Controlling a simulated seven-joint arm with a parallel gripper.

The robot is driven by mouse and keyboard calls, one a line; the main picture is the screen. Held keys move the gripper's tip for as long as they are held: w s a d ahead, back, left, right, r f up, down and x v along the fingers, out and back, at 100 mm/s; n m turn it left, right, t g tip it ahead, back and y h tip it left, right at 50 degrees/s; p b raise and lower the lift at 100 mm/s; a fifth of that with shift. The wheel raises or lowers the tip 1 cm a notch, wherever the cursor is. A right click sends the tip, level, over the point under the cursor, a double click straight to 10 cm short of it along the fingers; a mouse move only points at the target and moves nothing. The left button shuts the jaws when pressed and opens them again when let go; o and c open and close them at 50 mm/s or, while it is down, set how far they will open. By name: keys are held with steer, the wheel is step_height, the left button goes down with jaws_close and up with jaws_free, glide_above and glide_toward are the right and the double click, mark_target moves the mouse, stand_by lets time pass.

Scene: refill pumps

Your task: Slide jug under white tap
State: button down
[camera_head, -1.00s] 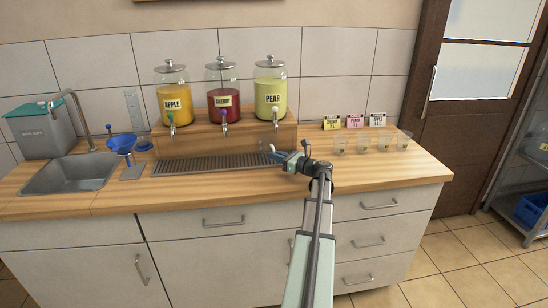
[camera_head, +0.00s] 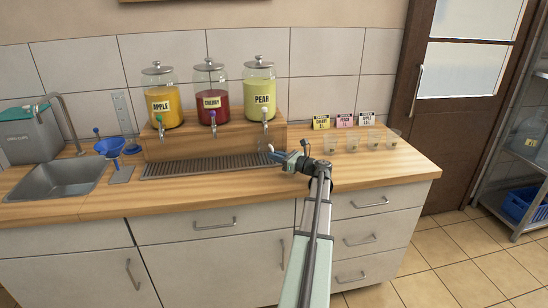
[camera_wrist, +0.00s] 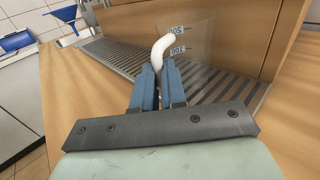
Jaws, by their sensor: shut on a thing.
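The jug (camera_wrist: 190,55) is clear, with a white curved handle (camera_wrist: 162,48) and printed volume marks, in the wrist view. My gripper (camera_wrist: 158,78) is shut on the handle between its blue fingers. In the head view my gripper (camera_head: 277,154) is low at the right end of the drip tray (camera_head: 200,164), and the jug's clear body is hard to make out. The white tap (camera_head: 264,113) is on the pear dispenser (camera_head: 259,88), above and slightly left of my gripper. The jug's base is hidden, so I cannot tell whether it touches the tray.
The apple (camera_head: 161,97) and cherry (camera_head: 211,93) dispensers stand left of pear on a wooden riser (camera_head: 190,145). Several clear cups (camera_head: 352,144) and label cards (camera_head: 344,121) are on the right. A sink (camera_head: 60,180) and blue funnel (camera_head: 108,146) are on the left.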

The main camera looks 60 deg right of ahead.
steer(key=c, duration=1.1)
jaws_free()
steer(key=s, duration=1.3)
steer(key=shift+s+d, duration=0.25)
steer(key=shift+s, duration=0.15)
